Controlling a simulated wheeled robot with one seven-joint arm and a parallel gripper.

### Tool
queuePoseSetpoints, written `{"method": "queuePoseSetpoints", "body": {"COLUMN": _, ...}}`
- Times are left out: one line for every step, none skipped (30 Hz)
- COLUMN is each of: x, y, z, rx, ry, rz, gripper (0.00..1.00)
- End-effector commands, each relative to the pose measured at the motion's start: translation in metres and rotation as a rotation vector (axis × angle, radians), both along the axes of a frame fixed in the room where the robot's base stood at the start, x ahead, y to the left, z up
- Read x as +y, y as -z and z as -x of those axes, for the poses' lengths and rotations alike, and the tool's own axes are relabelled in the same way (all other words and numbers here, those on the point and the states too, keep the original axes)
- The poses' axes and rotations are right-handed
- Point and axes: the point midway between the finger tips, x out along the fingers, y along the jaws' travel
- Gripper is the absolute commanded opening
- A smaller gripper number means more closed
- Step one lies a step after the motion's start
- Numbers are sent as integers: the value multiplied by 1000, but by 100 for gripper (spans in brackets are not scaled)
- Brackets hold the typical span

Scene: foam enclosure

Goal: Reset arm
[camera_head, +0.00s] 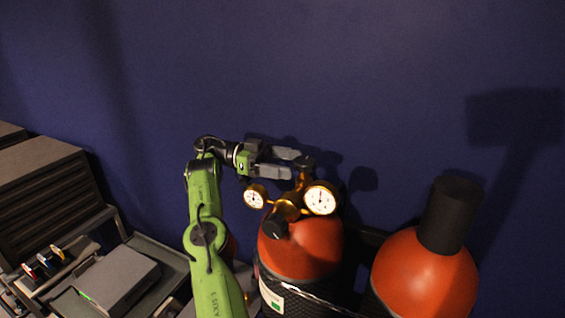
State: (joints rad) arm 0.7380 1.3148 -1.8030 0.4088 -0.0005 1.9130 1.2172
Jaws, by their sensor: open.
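My green arm (205,225) rises from the lower middle and bends to the right at its top. My gripper (292,163) points right, with its two grey fingers spread. It is open around or just beside the dark knob (304,162) at the top of the brass regulator (288,205); I cannot tell whether it touches. The regulator carries two round white gauges (320,199) and sits on an orange gas cylinder (300,250).
A second orange cylinder (425,275) with a black cap (450,213) stands at the right. A stack of brown-grey slabs (45,195) and a cart with a grey box (118,280) are at the left. A blue wall (280,70) is behind.

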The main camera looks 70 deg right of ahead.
Motion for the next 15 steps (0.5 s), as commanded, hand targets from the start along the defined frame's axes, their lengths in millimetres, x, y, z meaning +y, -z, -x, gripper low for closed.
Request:
{"method": "queuePoseSetpoints", "body": {"x": 0, "y": -1, "z": -2, "rx": 1, "ry": -3, "rz": 1, "gripper": 82}}
{"method": "queuePoseSetpoints", "body": {"x": 1, "y": -1, "z": -4, "rx": 3, "ry": -3, "rz": 1, "gripper": 82}}
{"method": "queuePoseSetpoints", "body": {"x": 2, "y": -2, "z": -6, "rx": 6, "ry": -3, "rz": 4, "gripper": 82}}
{"method": "queuePoseSetpoints", "body": {"x": 2, "y": -2, "z": -7, "rx": 8, "ry": -3, "rz": 4, "gripper": 82}}
{"method": "queuePoseSetpoints", "body": {"x": 3, "y": -2, "z": -7, "rx": 9, "ry": -3, "rz": 5, "gripper": 82}}
{"method": "queuePoseSetpoints", "body": {"x": 4, "y": -2, "z": -8, "rx": 10, "ry": -2, "rz": 7, "gripper": 82}}
{"method": "queuePoseSetpoints", "body": {"x": 4, "y": -3, "z": -8, "rx": 11, "ry": -2, "rz": 8, "gripper": 82}}
{"method": "queuePoseSetpoints", "body": {"x": 4, "y": -3, "z": -9, "rx": 12, "ry": -2, "rz": 8, "gripper": 82}}
{"method": "queuePoseSetpoints", "body": {"x": 4, "y": -3, "z": -9, "rx": 12, "ry": -2, "rz": 8, "gripper": 82}}
{"method": "queuePoseSetpoints", "body": {"x": 4, "y": -3, "z": -9, "rx": 12, "ry": -1, "rz": 7, "gripper": 82}}
{"method": "queuePoseSetpoints", "body": {"x": 4, "y": -3, "z": -9, "rx": 12, "ry": -1, "rz": 7, "gripper": 82}}
{"method": "queuePoseSetpoints", "body": {"x": 4, "y": -3, "z": -9, "rx": 12, "ry": -1, "rz": 7, "gripper": 82}}
{"method": "queuePoseSetpoints", "body": {"x": 4, "y": -3, "z": -9, "rx": 12, "ry": -1, "rz": 7, "gripper": 82}}
{"method": "queuePoseSetpoints", "body": {"x": 4, "y": -3, "z": -9, "rx": 12, "ry": -2, "rz": 7, "gripper": 82}}
{"method": "queuePoseSetpoints", "body": {"x": 4, "y": -3, "z": -9, "rx": 12, "ry": -2, "rz": 7, "gripper": 82}}
